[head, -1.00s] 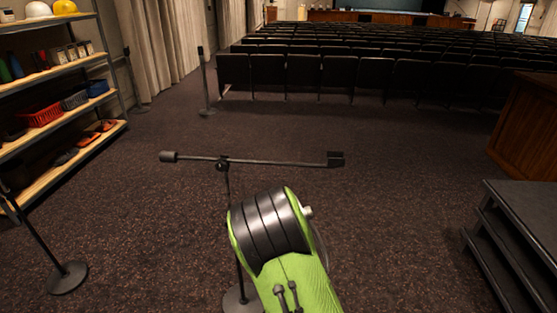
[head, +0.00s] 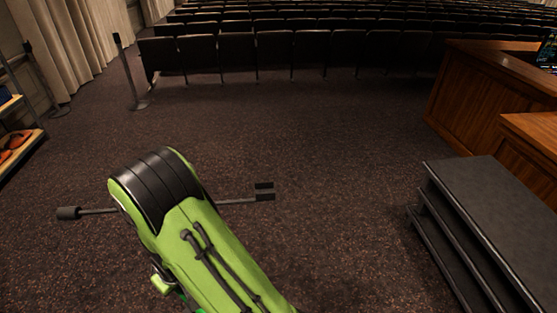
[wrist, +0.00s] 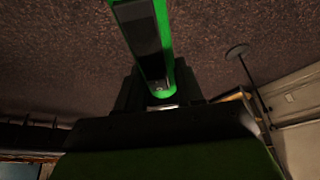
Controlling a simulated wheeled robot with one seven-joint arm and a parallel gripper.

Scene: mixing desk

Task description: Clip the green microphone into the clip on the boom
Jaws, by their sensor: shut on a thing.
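The green microphone (wrist: 166,40) shows in the wrist view, a bright green body with a dark grey band, running up out of the frame. My gripper (wrist: 158,92) is shut on its near end. In the head view the boom (head: 235,201) is a thin dark bar, roughly level, with the dark clip (head: 264,191) at its right end. My green arm crosses in front of the boom's middle and hides its stand. My gripper is not visible in the head view. The clip appears empty and apart from my arm.
A counterweight (head: 68,213) ends the boom's left side. Dark steps (head: 480,215) and a wooden desk (head: 470,95) stand at right. Seat rows (head: 290,58) cross the back. A thin stand (head: 128,75) is at back left. Carpet between is clear.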

